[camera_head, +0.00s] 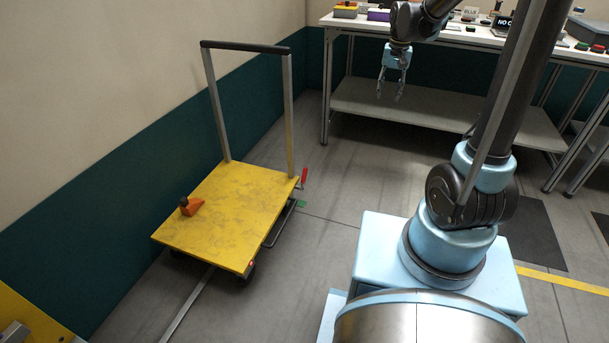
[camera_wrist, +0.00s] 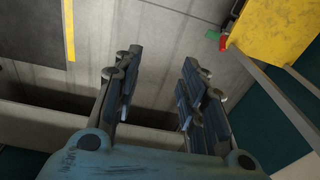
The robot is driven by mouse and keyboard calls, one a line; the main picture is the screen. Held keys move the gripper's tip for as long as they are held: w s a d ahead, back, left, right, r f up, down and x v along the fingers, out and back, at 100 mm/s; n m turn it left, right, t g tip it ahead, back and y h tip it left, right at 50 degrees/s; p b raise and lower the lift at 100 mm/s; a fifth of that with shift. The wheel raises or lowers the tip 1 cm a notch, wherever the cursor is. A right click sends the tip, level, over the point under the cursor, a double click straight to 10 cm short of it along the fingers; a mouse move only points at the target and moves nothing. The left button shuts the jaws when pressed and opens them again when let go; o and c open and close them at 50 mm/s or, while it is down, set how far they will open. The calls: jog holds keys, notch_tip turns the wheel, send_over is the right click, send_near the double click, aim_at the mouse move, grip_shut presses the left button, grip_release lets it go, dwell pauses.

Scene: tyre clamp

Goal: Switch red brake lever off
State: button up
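The red brake lever (camera_head: 304,176) stands up at the right edge of a yellow platform cart (camera_head: 232,215), near the foot of its push handle. A small green piece (camera_head: 301,204) shows just below it. In the wrist view the red lever (camera_wrist: 223,43) is small, at the edge of the yellow cart deck (camera_wrist: 275,30), with a green piece (camera_wrist: 212,34) beside it. My gripper (camera_head: 389,97) hangs in front of the workbench, to the right of the cart and well apart from the lever. Its fingers (camera_wrist: 160,85) are spread with nothing between them.
An orange-and-black block (camera_head: 190,206) sits on the cart deck. The cart's tall handle (camera_head: 245,47) rises at its back, close to the wall. A workbench (camera_head: 450,40) with several items stands behind my gripper. The floor (camera_head: 345,185) between cart and bench is clear.

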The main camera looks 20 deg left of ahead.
jog(key=w+a+f, duration=0.7)
jog(key=w+a, duration=0.1)
jog(key=a, duration=0.2)
jog(key=g, duration=0.1)
send_over(304, 172)
notch_tip(304, 172, down, 30)
jog(key=shift+m, duration=0.3)
notch_tip(304, 172, down, 17)
jog(key=shift+r, duration=0.1)
grip_shut()
